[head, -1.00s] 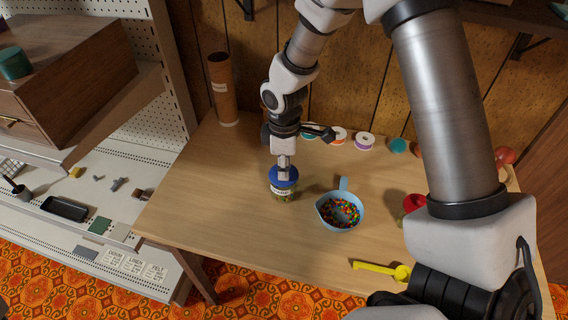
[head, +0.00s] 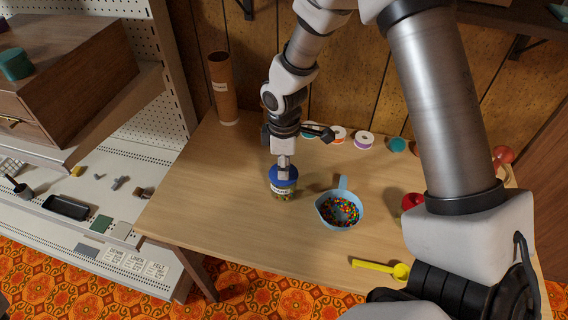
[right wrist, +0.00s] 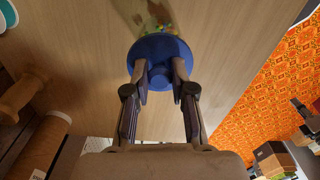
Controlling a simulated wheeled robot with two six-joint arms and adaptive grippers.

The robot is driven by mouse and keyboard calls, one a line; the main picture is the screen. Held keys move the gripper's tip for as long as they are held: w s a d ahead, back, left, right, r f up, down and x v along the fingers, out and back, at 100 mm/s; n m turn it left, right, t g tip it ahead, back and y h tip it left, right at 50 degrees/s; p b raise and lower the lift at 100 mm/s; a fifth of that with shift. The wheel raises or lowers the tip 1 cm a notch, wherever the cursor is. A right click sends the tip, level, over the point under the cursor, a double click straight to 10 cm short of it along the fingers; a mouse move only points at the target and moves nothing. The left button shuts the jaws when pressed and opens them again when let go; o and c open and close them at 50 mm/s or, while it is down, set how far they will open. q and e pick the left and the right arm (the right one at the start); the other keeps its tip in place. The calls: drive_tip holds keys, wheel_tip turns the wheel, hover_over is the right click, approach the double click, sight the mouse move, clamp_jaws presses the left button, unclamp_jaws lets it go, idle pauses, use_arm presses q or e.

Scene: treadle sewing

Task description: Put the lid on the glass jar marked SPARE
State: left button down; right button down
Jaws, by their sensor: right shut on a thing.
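The glass jar (head: 283,190) with a white label stands upright on the wooden table, left of the blue scoop. The blue lid (head: 284,172) is on the jar's mouth, appearing level. Whether it is fully seated I cannot tell. My right gripper (head: 284,174) points straight down over the jar. In the right wrist view the right gripper (right wrist: 160,74) is shut on the knob at the middle of the blue lid (right wrist: 150,53). Part of the jar (right wrist: 150,18) shows beyond the lid there, with colored bits inside. My left gripper is not in view.
A light blue scoop (head: 340,210) of colored beads stands close right of the jar. A yellow spoon (head: 380,268) lies near the front edge. Several ribbon spools (head: 364,139) line the back, and a cardboard tube (head: 223,88) stands back left. The table left of the jar is clear.

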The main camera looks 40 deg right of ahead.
drive_tip(key=shift+c, duration=2.1)
unclamp_jaws()
wheel_tip(320, 180, up, 7)
drive_tip(key=p, duration=0.7)
drive_tip(key=shift+p, duration=0.3)
clamp_jaws()
drive_tip(key=shift+f, duration=0.15)
